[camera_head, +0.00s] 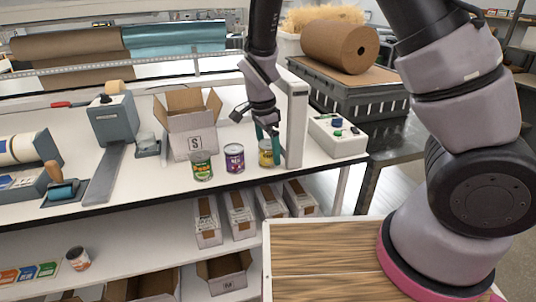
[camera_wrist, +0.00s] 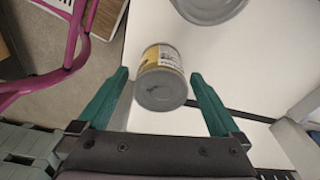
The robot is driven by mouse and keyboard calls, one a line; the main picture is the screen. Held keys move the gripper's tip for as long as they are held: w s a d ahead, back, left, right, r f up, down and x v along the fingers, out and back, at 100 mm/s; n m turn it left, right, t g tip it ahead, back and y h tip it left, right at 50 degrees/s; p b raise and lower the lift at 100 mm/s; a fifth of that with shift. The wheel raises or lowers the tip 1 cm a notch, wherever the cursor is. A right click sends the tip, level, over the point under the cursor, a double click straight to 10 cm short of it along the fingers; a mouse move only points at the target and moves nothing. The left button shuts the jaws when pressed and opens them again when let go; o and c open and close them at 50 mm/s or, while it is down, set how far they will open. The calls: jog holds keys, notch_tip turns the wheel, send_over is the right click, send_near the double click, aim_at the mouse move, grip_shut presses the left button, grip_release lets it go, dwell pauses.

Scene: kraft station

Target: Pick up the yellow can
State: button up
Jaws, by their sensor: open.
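The yellow can (camera_head: 266,157) stands upright on the white workbench near its front edge, the rightmost of a row of three cans. My gripper (camera_head: 268,133) is above and at this can, partly covering its top. In the wrist view the yellow can (camera_wrist: 162,84) shows its grey lid and yellow label between the two teal fingers. My gripper (camera_wrist: 160,76) is open there, with a visible gap on each side of the can.
A purple can (camera_head: 234,158) and a green can (camera_head: 202,166) stand to the left. A grey can end (camera_wrist: 208,8) shows at the wrist view's top. An open carton (camera_head: 189,141) is behind. A white upright post (camera_head: 296,128) and a button box (camera_head: 338,138) are close on the right.

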jog(key=shift+w+f, duration=0.1)
jog(key=shift+f, duration=0.7)
jog(key=c, duration=1.5)
jog(key=shift+r, duration=0.15)
jog(key=shift+c, duration=0.2)
